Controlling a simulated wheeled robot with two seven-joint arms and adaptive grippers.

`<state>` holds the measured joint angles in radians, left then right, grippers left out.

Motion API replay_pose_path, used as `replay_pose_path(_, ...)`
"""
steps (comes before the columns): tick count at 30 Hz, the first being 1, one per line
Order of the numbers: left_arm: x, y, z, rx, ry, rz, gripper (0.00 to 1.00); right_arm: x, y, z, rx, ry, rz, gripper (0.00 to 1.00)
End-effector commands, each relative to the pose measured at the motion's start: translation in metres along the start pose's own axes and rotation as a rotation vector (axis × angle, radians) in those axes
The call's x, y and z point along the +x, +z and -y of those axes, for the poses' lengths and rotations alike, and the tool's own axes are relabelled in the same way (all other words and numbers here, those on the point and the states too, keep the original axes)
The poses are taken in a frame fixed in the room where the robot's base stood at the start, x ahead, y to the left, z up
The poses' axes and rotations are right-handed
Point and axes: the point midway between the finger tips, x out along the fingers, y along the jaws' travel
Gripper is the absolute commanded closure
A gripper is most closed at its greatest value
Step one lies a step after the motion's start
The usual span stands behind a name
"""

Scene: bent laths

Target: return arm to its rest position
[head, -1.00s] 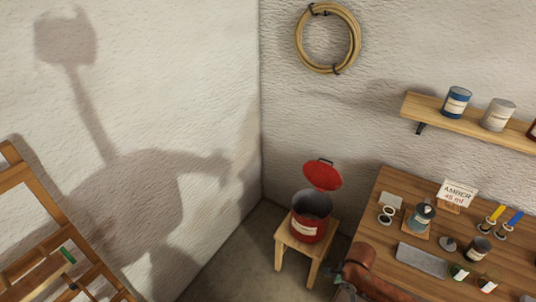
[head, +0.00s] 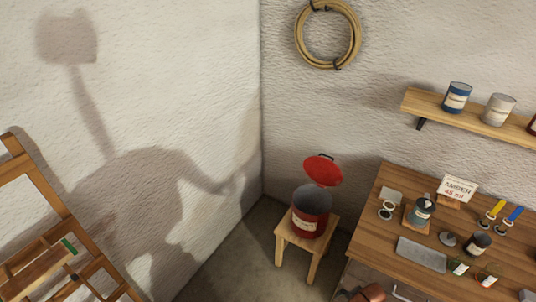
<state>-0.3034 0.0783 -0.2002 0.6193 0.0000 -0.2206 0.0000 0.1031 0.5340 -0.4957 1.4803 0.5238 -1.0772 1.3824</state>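Neither gripper shows in the head view. I cannot see whether anything is held.
A red bin (head: 311,225) with its red lid (head: 323,170) raised stands on a wooden stool (head: 296,258). The bench holds a grey tray (head: 422,254), several jars, brushes and an "AMBER 45 ml" card (head: 458,188). A wooden rack (head: 38,191) stands at left. Floor shows around the stool.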

Motion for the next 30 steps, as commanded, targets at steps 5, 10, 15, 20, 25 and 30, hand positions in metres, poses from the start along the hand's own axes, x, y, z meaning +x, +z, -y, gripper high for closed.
replay_pose_path(5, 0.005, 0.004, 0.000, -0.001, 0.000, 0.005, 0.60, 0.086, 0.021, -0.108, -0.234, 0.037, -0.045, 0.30)
replay_pose_path(10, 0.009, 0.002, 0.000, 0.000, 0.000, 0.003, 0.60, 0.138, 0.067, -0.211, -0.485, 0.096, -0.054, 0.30)
replay_pose_path(15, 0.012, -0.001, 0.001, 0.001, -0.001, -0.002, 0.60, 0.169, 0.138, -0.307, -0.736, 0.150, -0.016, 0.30)
replay_pose_path(20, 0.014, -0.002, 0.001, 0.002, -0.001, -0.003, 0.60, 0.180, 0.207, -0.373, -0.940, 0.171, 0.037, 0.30)
replay_pose_path(25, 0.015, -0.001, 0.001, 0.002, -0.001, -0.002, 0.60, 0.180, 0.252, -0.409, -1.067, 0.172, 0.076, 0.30)
replay_pose_path(30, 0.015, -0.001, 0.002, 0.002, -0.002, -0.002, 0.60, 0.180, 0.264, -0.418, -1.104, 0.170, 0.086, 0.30)
